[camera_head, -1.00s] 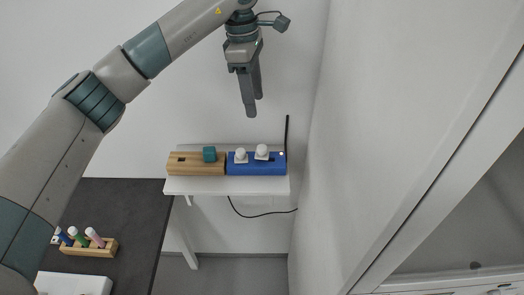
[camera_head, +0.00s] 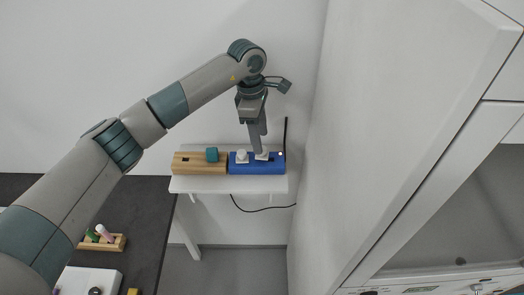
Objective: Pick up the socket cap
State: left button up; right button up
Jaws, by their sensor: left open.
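A blue block (camera_head: 270,168) stands on the small white wall shelf. Two white caps are on its top: the left one (camera_head: 242,157) shows clearly, and the right one (camera_head: 261,157) is mostly hidden behind my fingers. One of these looks to be the socket cap. My left gripper (camera_head: 260,150) points down at the right white cap, with its fingertips at it. It is open; whether the fingers touch the cap cannot be told. My right gripper is not in view.
A wooden block (camera_head: 190,167) with a teal cube (camera_head: 212,154) stands left of the blue block on the white shelf (camera_head: 215,187). A thin black rod (camera_head: 285,134) stands at the shelf's right end. A dark table (camera_head: 150,215) holds a wooden tube rack (camera_head: 115,243).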

aim_at(264, 156)
pick_arm(q)
jog(key=shift+f+p, duration=0.15)
jog(key=shift+p, duration=0.25)
jog(key=shift+s+d+f+p, duration=0.1)
jog(key=shift+f+p, duration=0.4)
jog(key=shift+p, duration=0.1)
jog(key=shift+s+d+f+p, duration=0.1)
jog(key=shift+f+p, duration=0.4)
jog(key=shift+p, duration=0.05)
jog(key=shift+d+f+p, duration=0.1)
jog(key=shift+f+p, duration=0.4)
jog(key=shift+f, duration=0.9)
jog(key=c, duration=1.3)
jog(key=shift+o, duration=0.2)
jog(key=shift+r, duration=0.1)
